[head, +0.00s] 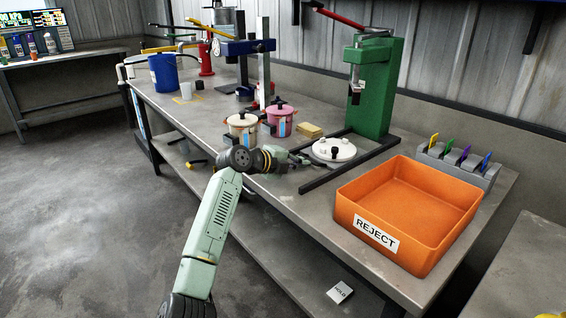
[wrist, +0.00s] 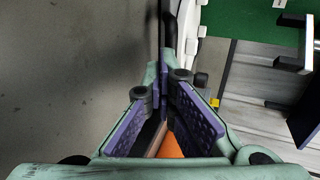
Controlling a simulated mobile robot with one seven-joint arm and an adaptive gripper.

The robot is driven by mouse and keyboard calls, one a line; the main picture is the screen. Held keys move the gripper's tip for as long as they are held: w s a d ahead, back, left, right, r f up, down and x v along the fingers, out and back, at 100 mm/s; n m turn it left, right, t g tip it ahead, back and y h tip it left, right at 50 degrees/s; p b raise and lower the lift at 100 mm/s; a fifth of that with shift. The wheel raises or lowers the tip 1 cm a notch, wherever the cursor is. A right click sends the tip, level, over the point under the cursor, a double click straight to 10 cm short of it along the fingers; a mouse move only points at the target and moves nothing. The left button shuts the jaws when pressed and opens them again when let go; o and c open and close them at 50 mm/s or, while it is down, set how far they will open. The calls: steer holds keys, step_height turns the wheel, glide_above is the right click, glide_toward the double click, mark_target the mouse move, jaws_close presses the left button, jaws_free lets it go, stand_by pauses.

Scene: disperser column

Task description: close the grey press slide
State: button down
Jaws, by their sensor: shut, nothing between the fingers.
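The green press (head: 376,85) stands at the back of the bench, with a grey metal ram (head: 355,80) hanging at its front and a red lever on top. Dark rails (head: 378,160) run forward from its foot. A white round piece with a black knob (head: 334,150) sits between the rails; I cannot tell which part is the grey slide. My gripper (head: 306,160) is shut and empty, low over the bench just left of the white piece. In the wrist view my fingertips (wrist: 168,78) are together, beside a white edge (wrist: 193,35); contact is unclear.
An orange REJECT bin (head: 408,212) stands at the front right, near a grey rack with coloured tags (head: 458,166). Two lidded pots (head: 243,128) (head: 280,117) and a yellow sponge (head: 310,131) lie left of the press. A blue press (head: 250,47) stands farther back.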

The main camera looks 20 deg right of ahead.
mark_target(319, 156)
steer(key=d, duration=0.2)
steer(key=w+d+p, duration=0.1)
steer(key=d, duration=0.1)
steer(key=w+d+p, duration=0.1)
steer(key=d, duration=0.2)
steer(key=shift+w, duration=0.25)
steer(key=shift+a, duration=0.2)
